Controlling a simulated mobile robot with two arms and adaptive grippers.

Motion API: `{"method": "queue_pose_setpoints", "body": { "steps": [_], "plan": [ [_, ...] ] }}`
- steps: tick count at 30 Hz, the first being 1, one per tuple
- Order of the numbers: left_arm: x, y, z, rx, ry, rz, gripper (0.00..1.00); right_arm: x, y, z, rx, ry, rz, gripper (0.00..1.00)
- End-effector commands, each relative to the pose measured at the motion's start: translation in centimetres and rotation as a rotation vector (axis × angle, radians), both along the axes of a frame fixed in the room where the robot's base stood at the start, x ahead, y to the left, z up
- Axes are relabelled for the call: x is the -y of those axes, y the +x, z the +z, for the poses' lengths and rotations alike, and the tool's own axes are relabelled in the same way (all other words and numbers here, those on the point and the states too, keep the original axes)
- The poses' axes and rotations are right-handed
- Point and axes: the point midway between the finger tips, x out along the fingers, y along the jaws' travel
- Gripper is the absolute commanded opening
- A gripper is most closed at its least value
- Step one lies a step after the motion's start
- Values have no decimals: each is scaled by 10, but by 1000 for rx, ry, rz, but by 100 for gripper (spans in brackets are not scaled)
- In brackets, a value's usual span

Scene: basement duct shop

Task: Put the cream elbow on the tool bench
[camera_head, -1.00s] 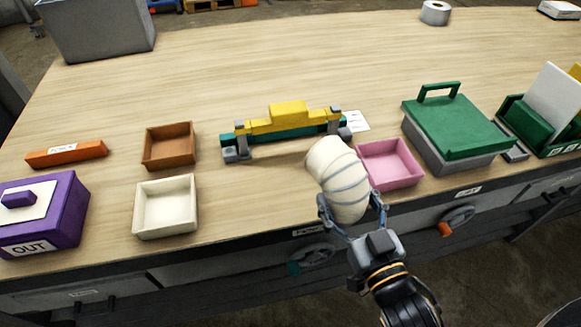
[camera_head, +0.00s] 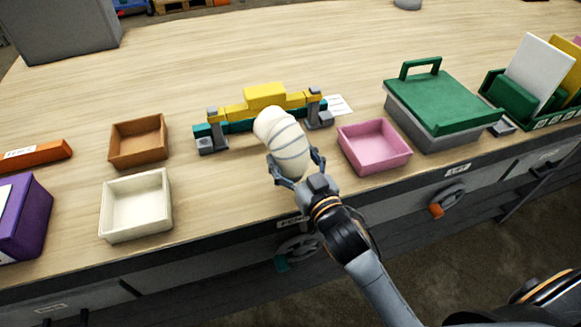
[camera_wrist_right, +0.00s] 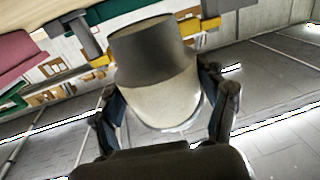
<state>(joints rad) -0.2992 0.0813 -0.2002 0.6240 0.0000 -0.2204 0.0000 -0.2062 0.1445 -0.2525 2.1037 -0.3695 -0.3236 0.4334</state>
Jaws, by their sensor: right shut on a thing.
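The cream elbow (camera_head: 284,139) is a pale, ribbed, bent duct piece. My right gripper (camera_head: 296,172) is shut on its lower end, in front of the yellow and green fixture. In the right wrist view the elbow (camera_wrist_right: 155,80) stands between the two fingers of my right gripper (camera_wrist_right: 165,112), its far end looking dark. The wooden-topped tool bench (camera_head: 230,190) lies below and behind it. From the head view I cannot tell whether the elbow touches the bench top. My left gripper does not show.
A pink tray (camera_head: 374,147) is right of the elbow. A cream tray (camera_head: 136,206) and a brown tray (camera_head: 138,142) are to the left. A yellow and green fixture (camera_head: 265,100) stands just behind. A green-lidded box (camera_head: 440,105) is at right. Bare wood lies between cream tray and elbow.

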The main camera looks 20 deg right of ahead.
Motion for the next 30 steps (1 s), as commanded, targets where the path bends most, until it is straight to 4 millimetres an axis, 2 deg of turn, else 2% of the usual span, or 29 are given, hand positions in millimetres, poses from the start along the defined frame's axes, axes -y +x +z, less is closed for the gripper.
{"method": "queue_pose_setpoints", "body": {
  "steps": [5, 10, 23, 24, 26, 30],
  "plan": [
    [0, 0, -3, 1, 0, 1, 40, -1, 10, -14, 1, 1, 0, 35],
    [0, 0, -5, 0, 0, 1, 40, -1, 8, -37, 0, 2, 0, 35],
    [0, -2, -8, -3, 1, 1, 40, -1, 8, -44, 2, 1, 0, 35],
    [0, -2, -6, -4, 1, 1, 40, -1, 8, -43, 0, 0, 0, 82],
    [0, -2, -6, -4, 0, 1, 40, -1, 8, -43, 0, 0, 0, 94],
    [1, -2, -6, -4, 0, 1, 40, -1, 8, -43, 0, 0, 0, 97]
  ]
}}
